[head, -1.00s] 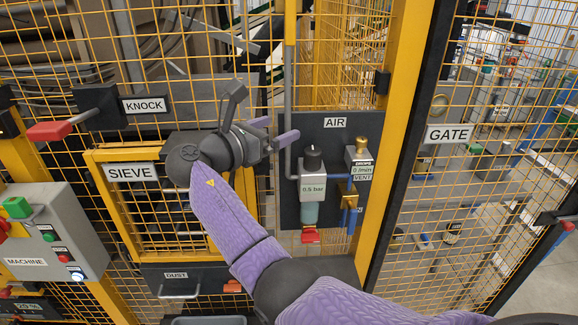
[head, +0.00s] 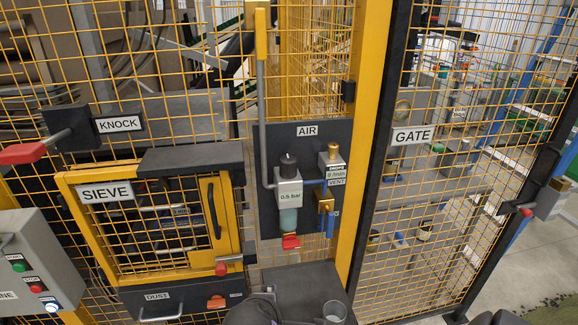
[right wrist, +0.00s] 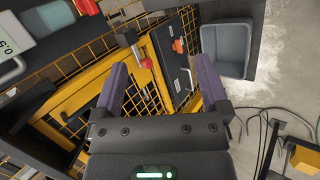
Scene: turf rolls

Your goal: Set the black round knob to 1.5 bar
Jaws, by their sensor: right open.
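The black round knob (head: 288,160) sits upright on top of the grey regulator (head: 288,190) on the dark AIR panel (head: 255,135). The label on the regulator reads 0.5 bar. Nothing touches the knob in the head view. My right gripper (right wrist: 162,72) shows in the right wrist view, open and empty, its two purple fingers wide apart. In that view the regulator's pale label (right wrist: 6,48) and bowl (right wrist: 52,16) lie at the upper left, away from the fingers; the knob is outside that picture. My left gripper is in neither view.
Right of the regulator are a brass-topped vent valve (head: 333,152) and a brass fitting (head: 325,201). A red piece (head: 291,241) is below the bowl. The SIEVE door (head: 68,205) and red KNOCK handle (head: 22,153) are left. A yellow post (head: 369,130) stands right. The space before the AIR panel looks clear.

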